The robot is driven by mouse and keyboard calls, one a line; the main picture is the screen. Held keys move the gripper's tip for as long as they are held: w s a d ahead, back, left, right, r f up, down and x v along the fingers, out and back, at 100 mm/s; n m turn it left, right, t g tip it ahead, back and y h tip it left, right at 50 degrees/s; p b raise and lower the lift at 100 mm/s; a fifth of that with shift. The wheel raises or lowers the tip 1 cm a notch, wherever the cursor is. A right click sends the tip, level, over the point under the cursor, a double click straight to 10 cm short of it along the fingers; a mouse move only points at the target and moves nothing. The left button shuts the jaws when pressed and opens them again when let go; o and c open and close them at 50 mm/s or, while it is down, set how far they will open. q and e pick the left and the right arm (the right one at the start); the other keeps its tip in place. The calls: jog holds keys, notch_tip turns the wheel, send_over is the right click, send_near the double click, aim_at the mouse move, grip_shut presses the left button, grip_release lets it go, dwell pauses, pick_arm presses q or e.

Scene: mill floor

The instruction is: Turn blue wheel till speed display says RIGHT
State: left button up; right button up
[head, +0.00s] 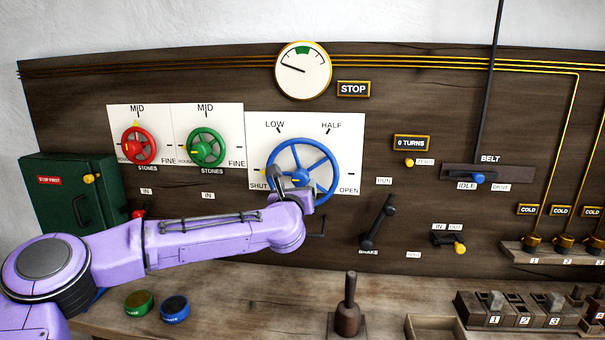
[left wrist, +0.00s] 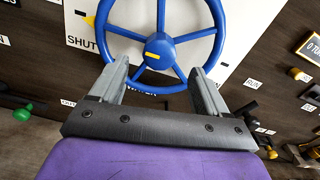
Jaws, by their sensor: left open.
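The blue wheel (head: 334,172) is on a white plate marked SHUT, LOW, HALF and OPEN; a yellow mark sits beside SHUT. The speed display (head: 353,89) reads STOP. The round gauge (head: 303,70) beside it has its needle pointing left, outside the green band at the top. My left gripper (head: 291,178) is open at the lower left of the wheel and hides part of its rim. In the left wrist view the wheel (left wrist: 160,46) lies ahead, its lower rim between the spread fingers (left wrist: 159,74). I cannot tell whether they touch it. My right gripper is not in view.
A red wheel (head: 139,146) and a green wheel (head: 206,148) are left of the blue one. A black brake lever (head: 376,222) is to the right, below a sign reading 0 TURNS (head: 411,143). A wooden-handled tool (head: 348,308) stands on the bench.

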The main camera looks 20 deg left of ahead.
aim_at(300, 180)
pick_arm(q)
jog(key=w+p, duration=0.1)
jog(key=w, duration=0.1)
jog(key=w+a+p, duration=0.1)
jog(key=w, duration=0.2)
jog(key=w+p, duration=0.1)
jog(key=w, duration=0.2)
jog(key=shift+w+a+p, duration=0.15)
jog(key=shift+a+p, duration=0.1)
jog(key=shift+p, duration=0.05)
jog(key=c, duration=1)
